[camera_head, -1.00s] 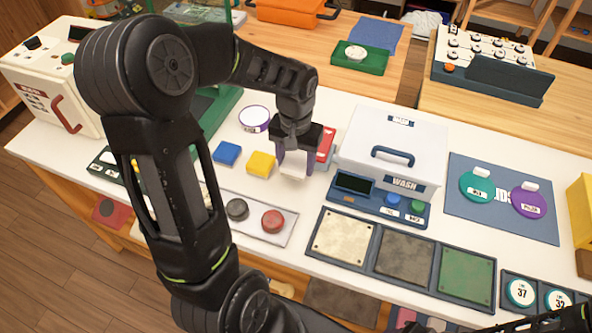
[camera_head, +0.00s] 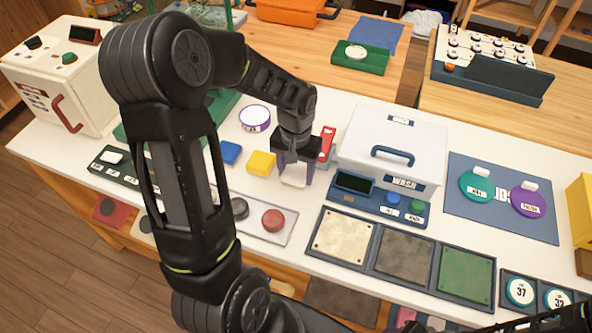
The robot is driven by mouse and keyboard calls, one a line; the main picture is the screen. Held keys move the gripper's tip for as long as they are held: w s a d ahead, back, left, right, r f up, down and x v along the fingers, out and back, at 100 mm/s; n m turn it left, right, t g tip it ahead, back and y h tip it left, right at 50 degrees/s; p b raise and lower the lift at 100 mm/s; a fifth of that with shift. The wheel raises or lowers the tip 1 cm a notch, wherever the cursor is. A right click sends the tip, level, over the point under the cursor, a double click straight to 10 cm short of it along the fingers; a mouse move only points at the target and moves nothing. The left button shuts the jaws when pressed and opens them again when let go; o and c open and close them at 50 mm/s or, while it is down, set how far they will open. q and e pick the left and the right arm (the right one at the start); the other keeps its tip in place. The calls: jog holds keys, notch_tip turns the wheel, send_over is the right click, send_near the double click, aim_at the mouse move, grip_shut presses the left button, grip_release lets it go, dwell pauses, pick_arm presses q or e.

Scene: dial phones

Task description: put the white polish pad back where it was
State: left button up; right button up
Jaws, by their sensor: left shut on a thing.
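My left gripper (camera_head: 294,176) is shut on the white polish pad (camera_head: 294,181), just above or at the white table. It is between the yellow pad (camera_head: 261,163) and the wash box (camera_head: 392,150). A blue pad (camera_head: 230,152) lies to the left of the yellow one. A red object (camera_head: 327,145) stands just behind the gripper and is partly hidden. I cannot tell whether the white pad touches the table. My right gripper is not in view; only part of an arm shows at the lower right.
A tray (camera_head: 277,237) with a red knob (camera_head: 273,220) and a dark knob lies in front. Three square plates sit in a dark frame (camera_head: 376,258). A blue mat (camera_head: 460,218) with teal and purple discs lies to the right. My left arm hides part of the table's left.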

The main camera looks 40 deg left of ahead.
aim_at(296, 171)
pick_arm(q)
jog(key=o, duration=1.4)
jog(key=shift+o, duration=0.2)
notch_tip(296, 171, up, 12)
jog(key=shift+r, duration=0.15)
